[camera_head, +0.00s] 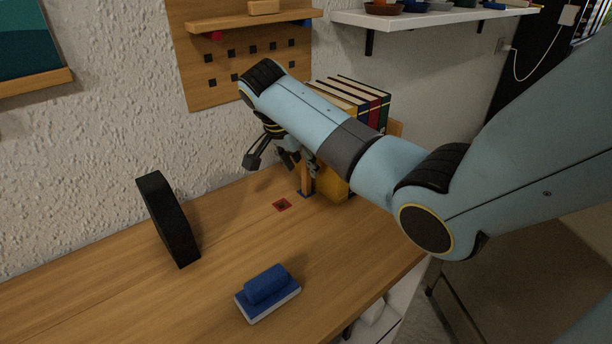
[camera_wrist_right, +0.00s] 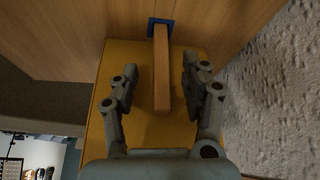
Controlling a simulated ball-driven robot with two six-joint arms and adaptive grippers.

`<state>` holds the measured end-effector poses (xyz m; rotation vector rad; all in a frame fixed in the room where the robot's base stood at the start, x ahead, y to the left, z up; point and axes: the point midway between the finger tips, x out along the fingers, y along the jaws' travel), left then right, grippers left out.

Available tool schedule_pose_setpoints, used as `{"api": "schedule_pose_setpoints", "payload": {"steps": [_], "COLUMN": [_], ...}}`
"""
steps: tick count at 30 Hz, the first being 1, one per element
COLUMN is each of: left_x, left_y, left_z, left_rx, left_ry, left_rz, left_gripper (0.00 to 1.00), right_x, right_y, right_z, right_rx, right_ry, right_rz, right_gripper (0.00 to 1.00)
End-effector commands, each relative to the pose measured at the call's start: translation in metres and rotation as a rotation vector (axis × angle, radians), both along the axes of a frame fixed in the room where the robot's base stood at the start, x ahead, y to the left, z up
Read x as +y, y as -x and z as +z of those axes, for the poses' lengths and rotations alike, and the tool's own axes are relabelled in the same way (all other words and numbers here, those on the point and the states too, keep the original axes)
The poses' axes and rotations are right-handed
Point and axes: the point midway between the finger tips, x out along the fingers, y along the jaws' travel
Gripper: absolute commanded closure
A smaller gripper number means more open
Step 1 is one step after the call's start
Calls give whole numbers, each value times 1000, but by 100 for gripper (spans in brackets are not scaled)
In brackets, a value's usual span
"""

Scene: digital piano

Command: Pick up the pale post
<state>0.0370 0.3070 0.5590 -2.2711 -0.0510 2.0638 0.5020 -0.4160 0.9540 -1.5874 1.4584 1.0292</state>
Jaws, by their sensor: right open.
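The pale post (camera_head: 306,181) stands upright on the wooden desk, its foot in a blue-edged square (camera_head: 303,195). In the right wrist view the post (camera_wrist_right: 161,72) runs down the middle, with the blue square (camera_wrist_right: 160,22) at its far end. My right gripper (camera_head: 282,160) is open beside and above the post in the head view. In the wrist view its two fingers (camera_wrist_right: 159,76) lie on either side of the post, with a visible gap on each side. Part of the post is hidden by the gripper in the head view. My left gripper is not in view.
A yellow object (camera_head: 331,186) stands close behind the post, with books (camera_head: 372,100) nearby. A red-edged square socket (camera_head: 282,205) lies left of the post. A blue eraser-like block (camera_head: 268,292) and a black upright object (camera_head: 168,219) stand on the desk (camera_head: 215,270).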

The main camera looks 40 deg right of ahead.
Motion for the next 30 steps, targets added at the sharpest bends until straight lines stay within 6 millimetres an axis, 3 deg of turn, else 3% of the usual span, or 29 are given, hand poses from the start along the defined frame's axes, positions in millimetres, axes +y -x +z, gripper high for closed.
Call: {"api": "schedule_pose_setpoints", "payload": {"steps": [4,13,24,30], "left_x": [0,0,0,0], "left_y": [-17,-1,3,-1], "left_z": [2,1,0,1], "left_rx": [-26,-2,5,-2], "left_ry": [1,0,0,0], "left_rz": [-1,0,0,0], "left_gripper": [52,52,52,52], "right_x": [-10,-12,-11,-11], "right_y": [-1,-1,-1,-1], "right_z": [-18,-23,-23,-23], "right_rx": [0,-1,-1,-1], "right_ry": [1,0,0,0], "right_rz": [-1,0,0,0], "right_gripper": [53,53,100,100]}}
